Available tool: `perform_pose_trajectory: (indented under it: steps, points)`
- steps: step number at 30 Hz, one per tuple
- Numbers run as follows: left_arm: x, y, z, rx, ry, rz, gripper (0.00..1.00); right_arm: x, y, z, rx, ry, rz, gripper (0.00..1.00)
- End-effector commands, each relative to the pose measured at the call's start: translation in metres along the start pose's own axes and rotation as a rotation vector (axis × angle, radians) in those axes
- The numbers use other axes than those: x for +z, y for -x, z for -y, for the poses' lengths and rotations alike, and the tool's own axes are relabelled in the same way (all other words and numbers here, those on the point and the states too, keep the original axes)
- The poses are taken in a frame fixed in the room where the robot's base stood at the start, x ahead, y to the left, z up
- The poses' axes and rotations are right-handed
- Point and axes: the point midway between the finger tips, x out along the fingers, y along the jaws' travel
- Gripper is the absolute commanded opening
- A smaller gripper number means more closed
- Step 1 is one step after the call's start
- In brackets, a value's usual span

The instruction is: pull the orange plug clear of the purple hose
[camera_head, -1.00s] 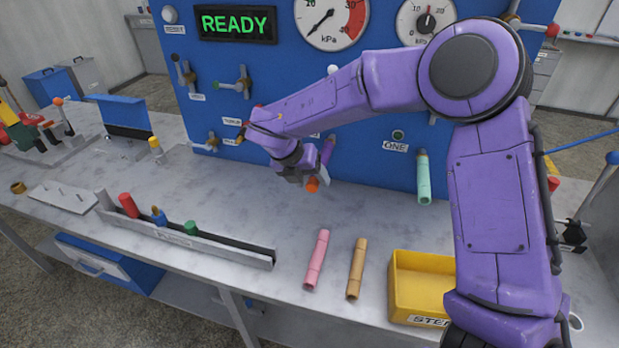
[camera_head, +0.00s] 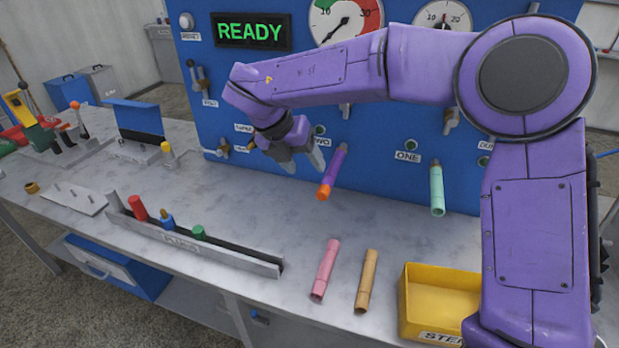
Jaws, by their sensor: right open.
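The purple hose (camera_head: 337,166) hangs tilted from the blue panel. The orange plug (camera_head: 323,193) sits at the hose's lower end, in contact with it. My right gripper (camera_head: 305,163) is open and empty, just left of the hose, with its fingers higher than the plug. A small gap shows between the nearest finger and the hose. My left gripper is out of view.
A mint hose (camera_head: 437,190) hangs to the right. A pink hose (camera_head: 324,268) and a tan hose (camera_head: 367,280) lie on the bench (camera_head: 225,190). A rack (camera_head: 200,250) holds red, blue and green plugs. A yellow bin (camera_head: 430,318) stands at front right.

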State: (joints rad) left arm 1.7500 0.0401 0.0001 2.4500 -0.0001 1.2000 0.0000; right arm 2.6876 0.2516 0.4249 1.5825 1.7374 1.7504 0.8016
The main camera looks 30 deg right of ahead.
Motion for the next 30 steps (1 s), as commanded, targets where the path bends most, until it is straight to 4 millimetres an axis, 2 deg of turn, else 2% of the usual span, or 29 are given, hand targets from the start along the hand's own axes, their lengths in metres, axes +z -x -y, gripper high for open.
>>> perform_pose_trajectory:
  steps: [3, 7, 10, 12, 15, 18, 22, 30]
  points:
    - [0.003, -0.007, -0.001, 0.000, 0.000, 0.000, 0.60, -0.032, -0.034, 0.005, -0.038, 0.121, 0.006, 0.60]
    - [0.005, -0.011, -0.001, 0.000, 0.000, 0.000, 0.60, -0.066, -0.066, 0.023, -0.092, 0.131, 0.255, 0.60]
    - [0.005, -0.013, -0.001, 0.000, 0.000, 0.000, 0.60, -0.085, -0.068, 0.027, 0.016, 0.024, 0.509, 0.60]
    - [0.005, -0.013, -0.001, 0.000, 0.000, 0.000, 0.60, -0.095, -0.059, 0.027, 0.163, -0.088, 0.656, 0.60]
    - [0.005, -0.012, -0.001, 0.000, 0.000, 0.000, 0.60, -0.104, -0.043, 0.024, 0.365, -0.260, 0.772, 0.60]
    - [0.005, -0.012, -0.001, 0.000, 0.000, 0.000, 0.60, -0.099, -0.037, 0.024, 0.448, -0.403, 0.788, 0.60]
    - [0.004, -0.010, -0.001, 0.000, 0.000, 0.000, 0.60, -0.093, -0.042, 0.024, 0.458, -0.453, 0.775, 0.60]
    - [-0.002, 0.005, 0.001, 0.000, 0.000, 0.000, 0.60, -0.052, -0.075, 0.013, 0.452, -0.451, 0.773, 0.60]
